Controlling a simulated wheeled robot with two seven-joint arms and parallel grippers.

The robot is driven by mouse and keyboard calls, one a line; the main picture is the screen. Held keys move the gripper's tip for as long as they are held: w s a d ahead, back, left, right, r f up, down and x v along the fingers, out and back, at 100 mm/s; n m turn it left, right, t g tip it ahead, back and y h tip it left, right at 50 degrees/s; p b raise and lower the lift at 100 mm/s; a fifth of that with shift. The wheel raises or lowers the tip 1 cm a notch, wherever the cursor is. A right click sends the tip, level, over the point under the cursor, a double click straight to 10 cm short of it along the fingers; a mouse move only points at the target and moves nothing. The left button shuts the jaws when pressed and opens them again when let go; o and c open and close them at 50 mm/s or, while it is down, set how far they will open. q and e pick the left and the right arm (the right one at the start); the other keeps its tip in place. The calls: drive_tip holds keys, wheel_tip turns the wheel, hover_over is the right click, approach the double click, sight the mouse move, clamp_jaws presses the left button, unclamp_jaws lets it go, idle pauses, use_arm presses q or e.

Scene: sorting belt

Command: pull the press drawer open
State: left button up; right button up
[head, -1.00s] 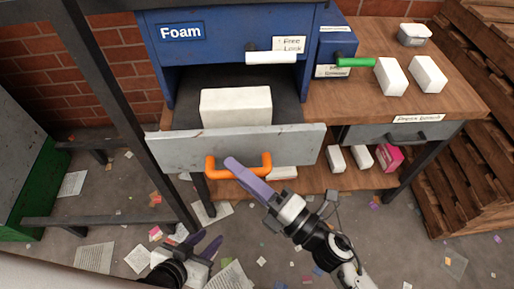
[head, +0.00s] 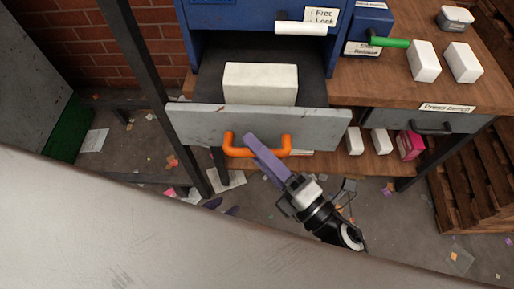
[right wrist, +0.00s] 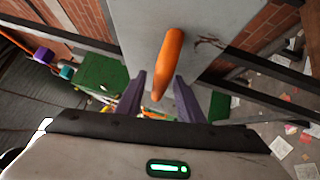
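The grey press drawer (head: 200,124) stands pulled out below the blue "Foam" cabinet (head: 235,16), with a white block (head: 260,83) inside. Its orange handle (head: 257,146) is on the front face. My right gripper (head: 252,139) is at this handle in the head view. In the right wrist view, the purple fingers (right wrist: 160,88) stand on either side of the orange handle (right wrist: 170,58), with gaps showing beside it.
The pale surface (head: 120,220) fills the lower foreground. A dark post (head: 150,80) stands left of the drawer. A wooden bench (head: 385,90) with white blocks and a second, dark-handled drawer (head: 455,122) is at right. Pallets (head: 480,185) stand far right. Paper scraps litter the floor.

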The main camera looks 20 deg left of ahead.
drive_tip(key=b+v, duration=0.1)
drive_tip(key=v, duration=0.9)
drive_tip(key=shift+b, duration=0.35)
drive_tip(key=shift+d+f, duration=0.1)
drive_tip(key=shift+d, duration=0.05)
drive_tip(key=w+d+f+m+t+h, duration=0.55)
drive_tip(key=d+f+m+h, duration=0.35)
drive_tip(key=m, duration=0.8)
drive_tip(key=s+d+f+m+g+h, duration=0.2)
drive_tip(key=s+d+f+m+g, duration=0.1)
drive_tip(key=f+m, duration=0.3)
drive_tip(key=s+d+f+m+g+h, duration=0.3)
drive_tip(key=s+d+f+m+g, duration=0.1)
drive_tip(key=f+m, duration=0.2)
drive_tip(key=shift+s, duration=0.35)
